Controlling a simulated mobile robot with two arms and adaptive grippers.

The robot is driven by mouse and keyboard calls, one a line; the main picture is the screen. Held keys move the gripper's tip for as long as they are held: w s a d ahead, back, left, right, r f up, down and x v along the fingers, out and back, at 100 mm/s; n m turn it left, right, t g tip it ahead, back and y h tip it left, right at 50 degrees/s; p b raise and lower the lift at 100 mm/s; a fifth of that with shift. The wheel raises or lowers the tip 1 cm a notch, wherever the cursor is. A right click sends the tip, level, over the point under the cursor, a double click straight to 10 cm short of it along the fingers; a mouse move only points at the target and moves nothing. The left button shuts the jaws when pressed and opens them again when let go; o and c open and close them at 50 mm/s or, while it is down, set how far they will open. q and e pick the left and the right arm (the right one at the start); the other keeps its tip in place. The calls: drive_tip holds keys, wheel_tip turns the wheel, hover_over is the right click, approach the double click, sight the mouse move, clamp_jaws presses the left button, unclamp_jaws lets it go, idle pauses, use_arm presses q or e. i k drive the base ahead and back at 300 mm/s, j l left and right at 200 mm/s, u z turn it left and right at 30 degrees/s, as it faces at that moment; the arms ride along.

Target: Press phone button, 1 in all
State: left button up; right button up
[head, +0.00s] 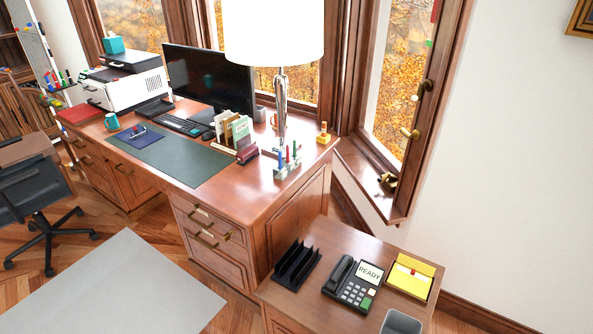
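A black desk phone (351,284) stands on the low wooden side table (322,236) at the lower right. Its handset (339,272) lies in the cradle on its left side. Its lit screen (369,273) reads "READY". Below the screen is a keypad (353,293) of small buttons, with a larger green button (366,303) near the lower right of the body. The other button markings are too small to read. Neither of my grippers is in view.
A black file sorter (296,265) stands left of the phone, a yellow note tray (411,277) right of it, and a grey bin-like object (401,323) in front. The large desk (245,198) rises behind. A grey rug (120,290) and open floor lie to the left, near an office chair (40,200).

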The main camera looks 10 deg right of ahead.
sight(366, 303)
drive_tip(key=z, duration=0.95)
